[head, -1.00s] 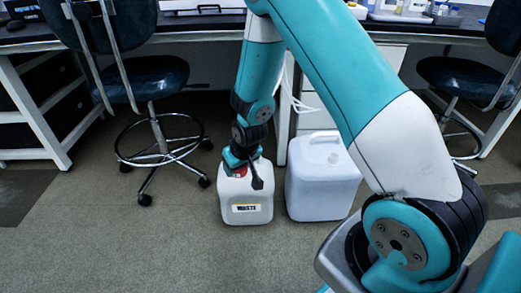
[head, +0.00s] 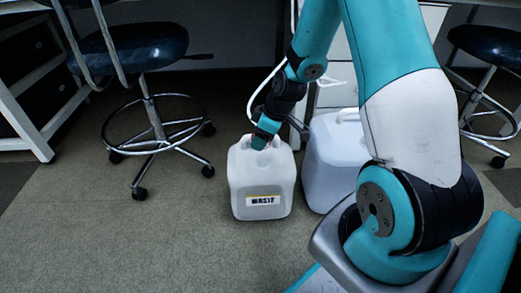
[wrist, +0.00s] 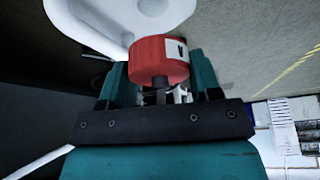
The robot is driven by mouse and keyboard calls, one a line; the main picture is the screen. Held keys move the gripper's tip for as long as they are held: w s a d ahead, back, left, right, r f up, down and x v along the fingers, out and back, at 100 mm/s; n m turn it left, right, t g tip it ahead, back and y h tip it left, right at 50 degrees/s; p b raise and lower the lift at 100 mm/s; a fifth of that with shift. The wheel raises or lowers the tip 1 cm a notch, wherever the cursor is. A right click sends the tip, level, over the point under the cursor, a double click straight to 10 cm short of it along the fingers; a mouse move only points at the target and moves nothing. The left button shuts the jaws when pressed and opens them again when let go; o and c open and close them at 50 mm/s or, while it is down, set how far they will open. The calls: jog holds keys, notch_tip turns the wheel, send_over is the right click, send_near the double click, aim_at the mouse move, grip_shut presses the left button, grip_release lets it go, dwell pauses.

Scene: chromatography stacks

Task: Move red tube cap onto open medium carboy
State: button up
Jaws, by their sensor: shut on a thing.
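My gripper (wrist: 160,85) is shut on the red cap (wrist: 158,58), which has a small white label with a dark mark on it. In the head view my gripper (head: 261,143) is at the top of the white carboy labelled "WASTE" (head: 262,180), and it hides most of the cap. The white carboy (wrist: 90,28) also shows in the wrist view beyond the cap, with a pale rounded part near its top edge. I cannot tell whether the cap touches the carboy or hangs just above it.
A second, bluish-white carboy (head: 335,155) stands on the floor close to the right of the first, partly behind my arm. A wheeled stool (head: 135,50) is at the left and another (head: 490,50) at the right. The floor in front is clear.

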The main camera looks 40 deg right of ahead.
aim_at(261, 157)
jog(key=shift+s+d+f+n, duration=0.1)
jog(key=shift+d+f+n, duration=0.1)
jog(key=shift+f+n, duration=0.1)
notch_tip(261, 157, down, 4)
jog(key=b, duration=0.4)
jog(key=shift+r, duration=0.1)
jog(key=shift+r+p, duration=0.1)
jog(key=shift+p, duration=0.35)
dwell(0.7)
jog(key=shift+f+b, duration=0.65)
jog(key=shift+f, duration=0.45)
jog(key=shift+s+f, duration=0.1)
jog(key=shift+f, duration=0.3)
